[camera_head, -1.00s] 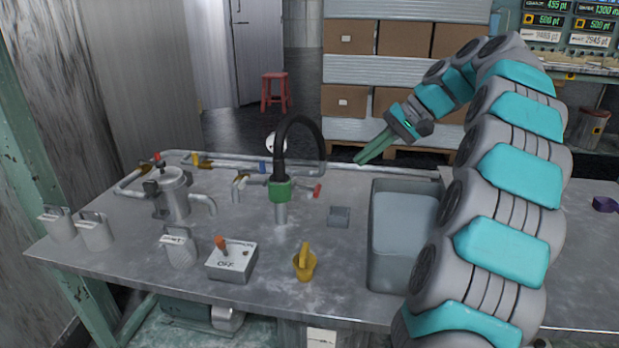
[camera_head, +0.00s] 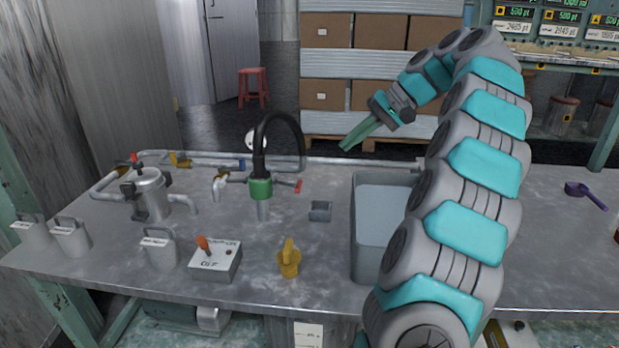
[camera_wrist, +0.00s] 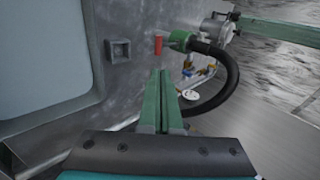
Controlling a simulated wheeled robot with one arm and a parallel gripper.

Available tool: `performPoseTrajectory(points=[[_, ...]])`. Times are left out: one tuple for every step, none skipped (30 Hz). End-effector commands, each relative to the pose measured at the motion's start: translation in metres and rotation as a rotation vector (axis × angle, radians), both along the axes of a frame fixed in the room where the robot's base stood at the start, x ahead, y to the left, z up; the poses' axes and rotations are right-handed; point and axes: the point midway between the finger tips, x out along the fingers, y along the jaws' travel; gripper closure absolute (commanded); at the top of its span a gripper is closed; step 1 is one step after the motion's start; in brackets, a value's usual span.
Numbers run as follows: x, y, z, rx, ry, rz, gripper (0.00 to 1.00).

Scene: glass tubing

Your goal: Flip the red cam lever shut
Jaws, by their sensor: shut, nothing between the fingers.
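The red cam lever (camera_head: 298,186) sticks out to the right of the green coupling (camera_head: 261,189), where the black hose (camera_head: 283,119) meets the metal pipe. In the wrist view the red lever (camera_wrist: 158,46) shows beyond my fingertips, beside the green coupling (camera_wrist: 180,40). My gripper (camera_head: 344,148) is above the back of the bench, right of the hose and higher than the lever. In the wrist view its green fingers (camera_wrist: 160,72) are together and empty, apart from the lever.
A sink (camera_head: 361,235) lies right of the coupling, with a small grey block (camera_head: 320,211) between. A switch box (camera_head: 215,260) and yellow funnel-like piece (camera_head: 289,262) stand in front. The metal pot (camera_head: 151,194) is left. The hose arches near my fingers (camera_wrist: 232,80).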

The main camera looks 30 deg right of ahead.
Motion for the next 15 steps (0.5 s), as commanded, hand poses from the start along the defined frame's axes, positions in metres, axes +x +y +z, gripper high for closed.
performPoseTrajectory(points=[[0.0012, 0.0022, 0.0005, -0.001, -0.003, 0.003, 1.0], [0.0015, 0.0026, 0.0004, -0.001, -0.005, 0.003, 1.0], [0.0022, 0.0037, 0.0, -0.002, -0.003, 0.004, 1.0], [0.0022, 0.0039, -0.0003, -0.003, -0.004, 0.004, 1.0], [0.0026, 0.0046, -0.0006, -0.002, -0.005, 0.004, 1.0], [0.0028, 0.0047, -0.0014, -0.002, -0.005, 0.003, 1.0], [0.0034, 0.0055, -0.0018, -0.002, -0.005, 0.004, 1.0], [0.0037, 0.0061, -0.0023, -0.002, -0.005, 0.004, 1.0], [0.004, 0.0066, -0.0034, -0.002, -0.005, 0.004, 1.0], [0.0043, 0.0069, -0.0039, -0.001, -0.005, 0.004, 1.0], [0.0045, 0.0071, -0.0049, -0.001, -0.005, 0.003, 1.0], [0.0051, 0.008, -0.0059, 0.0, -0.004, 0.004, 1.0], [0.0054, 0.0084, -0.0067, 0.0, -0.004, 0.004, 1.0], [0.0057, 0.0088, -0.0078, 0.0, -0.003, 0.004, 1.0], [0.006, 0.0089, -0.0089, 0.002, -0.002, 0.002, 1.0]])
